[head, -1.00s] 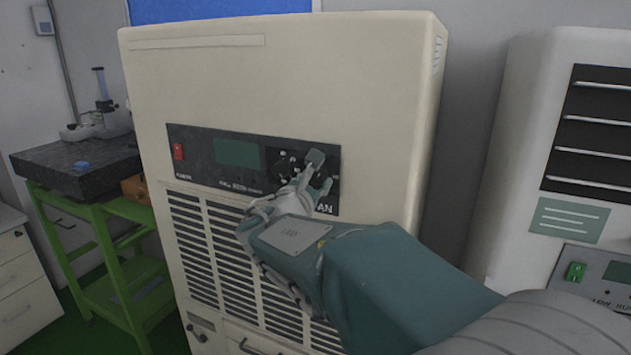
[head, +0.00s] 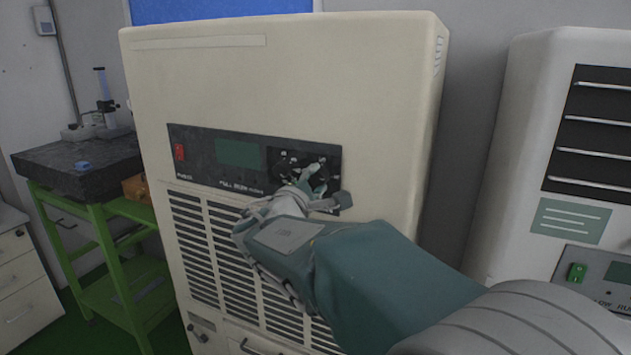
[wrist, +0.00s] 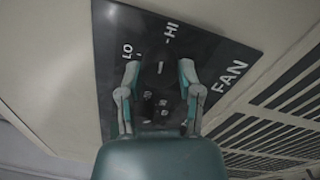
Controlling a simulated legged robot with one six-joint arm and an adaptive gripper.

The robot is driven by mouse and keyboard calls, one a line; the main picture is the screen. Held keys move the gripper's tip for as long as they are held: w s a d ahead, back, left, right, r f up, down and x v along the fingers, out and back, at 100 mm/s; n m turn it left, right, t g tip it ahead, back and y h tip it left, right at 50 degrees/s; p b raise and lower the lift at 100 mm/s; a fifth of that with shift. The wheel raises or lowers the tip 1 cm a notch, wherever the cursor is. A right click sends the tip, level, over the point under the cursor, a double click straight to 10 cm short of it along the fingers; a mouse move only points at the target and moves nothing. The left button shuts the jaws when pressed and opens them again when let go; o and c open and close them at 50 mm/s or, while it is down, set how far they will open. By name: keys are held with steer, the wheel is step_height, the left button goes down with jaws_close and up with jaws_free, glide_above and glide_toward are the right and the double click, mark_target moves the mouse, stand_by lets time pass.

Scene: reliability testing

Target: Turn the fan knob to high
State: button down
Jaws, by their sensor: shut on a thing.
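The fan knob (wrist: 158,82) is dark and sits on the black control panel (head: 215,172) of the beige cabinet. My gripper (wrist: 159,76) has one finger on each side of the knob and is shut on it. In the wrist view, LO and HI labels stand above the knob, and FAN is printed at the right. A short white mark shows between the fingertips, but I cannot tell the exact setting. In the head view my gripper (head: 324,184) is at the panel's right end and hides much of the knob.
The panel has a red switch (head: 180,152) and a green display (head: 238,153) at left. A vent grille (head: 215,250) lies below. A second white cabinet (head: 545,90) stands at right, and a green-framed table (head: 100,225) at left.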

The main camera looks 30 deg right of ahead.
steer(key=shift+f+m, duration=0.15)
steer(key=shift+m, duration=0.55)
steer(key=shift+c, duration=1.3)
jaws_free()
steer(key=shift+w, duration=0.1)
steer(key=shift+m, duration=0.3)
steer(key=v, duration=1.2)
